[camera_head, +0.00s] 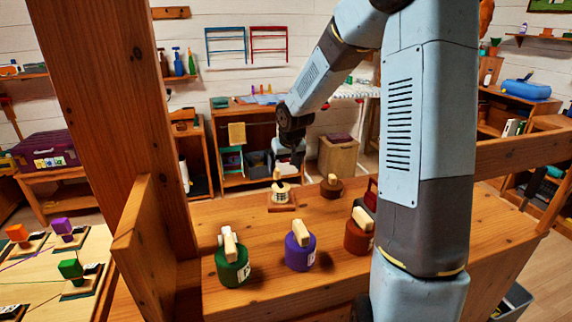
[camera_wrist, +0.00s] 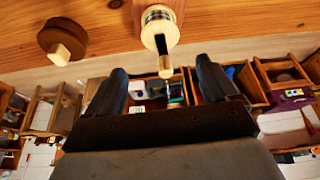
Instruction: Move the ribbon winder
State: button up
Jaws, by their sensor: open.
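What looks like the ribbon winder (camera_head: 281,194) is a cream spool with a dark band and a pale wooden handle, on a small wooden base on the bench. It stands toward the bench's far edge. The wrist view shows the winder (camera_wrist: 159,30) at the top centre, its handle pointing between my fingers. My gripper (camera_head: 297,157) hangs above and just beyond the winder in the head view. In the wrist view my gripper (camera_wrist: 163,72) has its two dark fingers wide apart, with nothing held. Whether the handle lies between the fingertips in depth is unclear.
A brown round piece (camera_head: 331,187) stands right of the winder. Green (camera_head: 232,267), purple (camera_head: 300,252) and red-brown (camera_head: 358,237) pots with wooden tops stand nearer. A red object (camera_head: 371,194) is partly hidden by my arm. A wooden post (camera_head: 130,110) rises at left.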

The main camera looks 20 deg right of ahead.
aim_at(281, 184)
dwell(0.3)
jog(key=x, duration=1.3)
jog(key=shift+w+a+f, duration=0.1)
jog(key=shift+w+f, duration=0.05)
jog(key=shift+f, duration=0.15)
jog(key=shift+c, duration=0.5)
grip_shut()
